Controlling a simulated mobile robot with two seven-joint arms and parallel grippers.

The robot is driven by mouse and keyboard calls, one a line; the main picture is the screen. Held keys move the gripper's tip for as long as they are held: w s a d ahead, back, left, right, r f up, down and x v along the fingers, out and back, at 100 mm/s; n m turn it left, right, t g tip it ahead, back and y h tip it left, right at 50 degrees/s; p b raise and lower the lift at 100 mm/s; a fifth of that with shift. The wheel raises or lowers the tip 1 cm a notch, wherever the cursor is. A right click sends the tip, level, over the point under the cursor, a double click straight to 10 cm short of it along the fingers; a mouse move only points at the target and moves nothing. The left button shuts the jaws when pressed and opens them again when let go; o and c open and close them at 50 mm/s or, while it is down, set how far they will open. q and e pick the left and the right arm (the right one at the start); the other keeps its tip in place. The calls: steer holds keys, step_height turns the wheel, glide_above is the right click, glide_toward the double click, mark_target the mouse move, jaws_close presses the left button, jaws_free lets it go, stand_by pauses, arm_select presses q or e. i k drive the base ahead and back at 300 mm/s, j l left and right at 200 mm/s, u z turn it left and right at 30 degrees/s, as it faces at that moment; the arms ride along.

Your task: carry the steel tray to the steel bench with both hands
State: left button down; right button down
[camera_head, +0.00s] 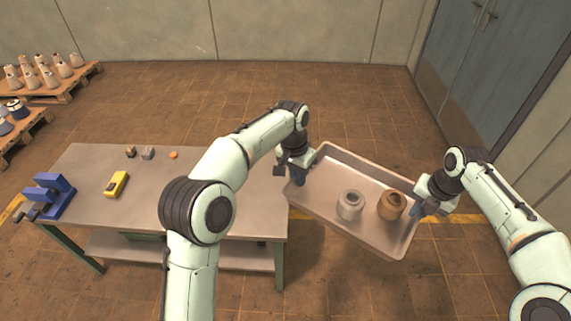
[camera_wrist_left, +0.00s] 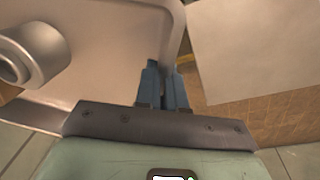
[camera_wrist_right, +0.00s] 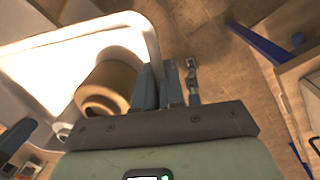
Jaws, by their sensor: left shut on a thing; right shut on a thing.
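The steel tray (camera_head: 335,211) is held in the air to the right of the steel bench (camera_head: 226,180), tilted in the head view. Its left end is close to the bench's right end. A grey ring-shaped part (camera_head: 350,204) and a brown one (camera_head: 392,204) stand in the tray. My left gripper (camera_head: 295,180) is shut on the tray's left rim, which also shows in the left wrist view (camera_wrist_left: 172,40). My right gripper (camera_head: 420,207) is shut on the tray's right rim, seen in the right wrist view (camera_wrist_right: 150,40) beside the brown part.
On the bench are a blue vise (camera_head: 52,195), a yellow device (camera_head: 117,184), an orange piece (camera_head: 174,155) and small blocks (camera_head: 147,153). The bench's right part looks clear. Pallets with several cone-shaped parts (camera_head: 45,78) stand at the far left. A grey door (camera_head: 490,70) is at the right.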

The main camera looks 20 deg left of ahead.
mark_target(255, 190)
steer(key=i+z, duration=0.4)
steer(key=i, duration=0.2)
steer(key=i+l+z, duration=0.1)
steer(key=i+z, duration=0.2)
steer(key=i, duration=1.05)
steer(key=i+z, duration=0.3)
steer(key=i+j+z, duration=0.1)
steer(key=z, duration=0.2)
steer(key=j+z, duration=0.1)
steer(key=z, duration=0.35)
steer(key=i+j+z, duration=0.1)
steer(key=z, duration=0.4)
steer(key=j+z, duration=0.15)
steer(key=z, duration=0.3)
steer(key=i+j+z, duration=0.1)
steer(key=z, duration=0.35)
steer(key=j+z, duration=0.2)
steer(key=z, duration=0.3)
steer(key=j+z, duration=0.1)
steer(key=z, duration=0.35)
steer(key=k, duration=0.05)
